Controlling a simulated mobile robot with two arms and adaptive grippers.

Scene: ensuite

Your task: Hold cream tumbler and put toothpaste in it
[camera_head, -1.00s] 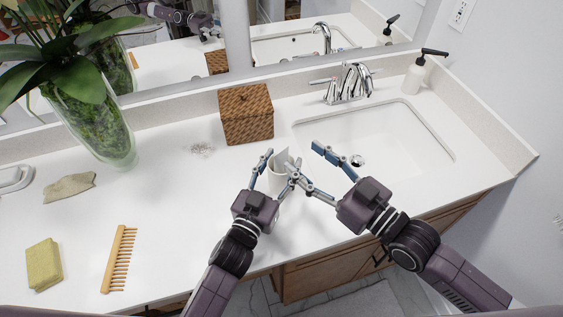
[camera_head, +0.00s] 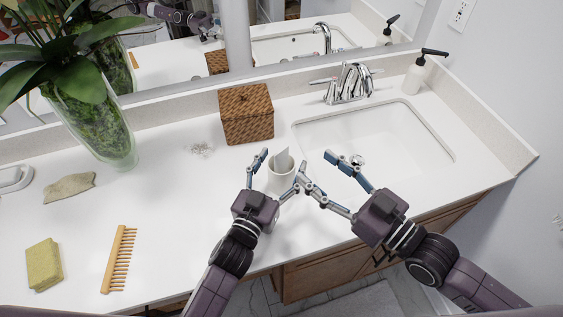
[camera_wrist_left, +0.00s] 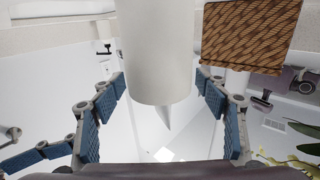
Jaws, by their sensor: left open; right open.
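The cream tumbler (camera_head: 282,181) stands upright on the counter, left of the sink. A pale, flat-ended piece that looks like the toothpaste (camera_head: 281,158) sticks up out of its mouth; its lower part is hidden inside. My left gripper (camera_head: 281,164) is open, with its fingers on either side of the tumbler. In the left wrist view the tumbler (camera_wrist_left: 158,55) lies between the left fingers, and a pale tip of the toothpaste (camera_wrist_left: 164,115) shows past its rim. My right gripper (camera_head: 317,172) is open and empty, right of the tumbler by the sink's front left edge.
A brown woven box (camera_head: 246,114) stands behind the tumbler. The sink (camera_head: 385,135), faucet (camera_head: 350,85) and soap dispenser (camera_head: 415,77) are to the right. A plant vase (camera_head: 100,135), cloth (camera_head: 70,187), comb (camera_head: 118,260) and sponge (camera_head: 44,265) are to the left.

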